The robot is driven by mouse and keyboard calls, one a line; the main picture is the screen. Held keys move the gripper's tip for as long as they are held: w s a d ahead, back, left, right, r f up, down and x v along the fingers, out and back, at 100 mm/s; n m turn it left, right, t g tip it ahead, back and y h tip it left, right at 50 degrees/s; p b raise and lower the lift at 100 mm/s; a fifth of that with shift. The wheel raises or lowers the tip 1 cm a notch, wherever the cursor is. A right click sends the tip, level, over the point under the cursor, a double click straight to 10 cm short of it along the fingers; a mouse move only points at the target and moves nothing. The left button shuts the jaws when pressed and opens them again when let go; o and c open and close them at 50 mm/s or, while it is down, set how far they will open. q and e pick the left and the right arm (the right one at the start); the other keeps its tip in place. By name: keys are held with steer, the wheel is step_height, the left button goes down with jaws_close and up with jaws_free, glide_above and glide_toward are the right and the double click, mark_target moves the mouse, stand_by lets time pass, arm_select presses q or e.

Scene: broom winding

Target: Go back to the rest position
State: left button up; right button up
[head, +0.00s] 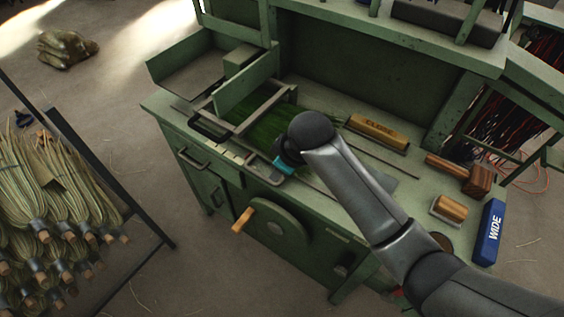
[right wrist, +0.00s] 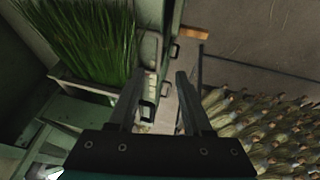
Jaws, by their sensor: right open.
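My right arm reaches in from the lower right of the head view, over the green workbench (head: 330,200). Its wrist, with a teal part, is above the bench front near the green bristles (head: 262,130); its fingers are largely hidden there. In the right wrist view my right gripper (right wrist: 158,78) has its two fingers apart with nothing between them. The green bristles (right wrist: 95,40) stand in a tray to the left of the fingers in that view. My left gripper is not in view.
On the bench are a yellow block marked CLOSE (head: 378,132), a wooden mallet (head: 478,181), a wooden-backed brush (head: 450,208) and a blue WIDE block (head: 489,232). A crank handle (head: 242,220) juts from the front. A broom rack (head: 110,180) stands left, with open floor between.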

steer(key=shift+s+d+r, duration=0.1)
steer(key=shift+s+r, duration=0.05)
steer(key=shift+r, duration=0.1)
stand_by(0.4)
steer(key=s+d+f+m+h, duration=0.1)
steer(key=s+d+m, duration=0.4)
steer(key=s+d, duration=0.45)
steer(key=s+d+m+h, duration=0.1)
steer(key=s+d+m, duration=0.5)
steer(key=s, duration=0.7)
step_height(320, 180, down, 32)
steer(key=s+d+r+n+g+b, duration=0.1)
steer(key=s+n+g+b, duration=0.1)
steer(key=b, duration=0.7)
steer(key=s+d+f+b, duration=0.1)
steer(key=s+f+b, duration=0.3)
steer(key=s+f, duration=0.3)
steer(key=s+d+f+g+b, duration=0.1)
steer(key=s+f+b, duration=0.3)
steer(key=s+f, duration=0.4)
step_height(320, 180, down, 8)
steer(key=shift+d+r+h, duration=0.15)
steer(key=shift+d+h, duration=0.15)
steer(key=shift+d, duration=0.1)
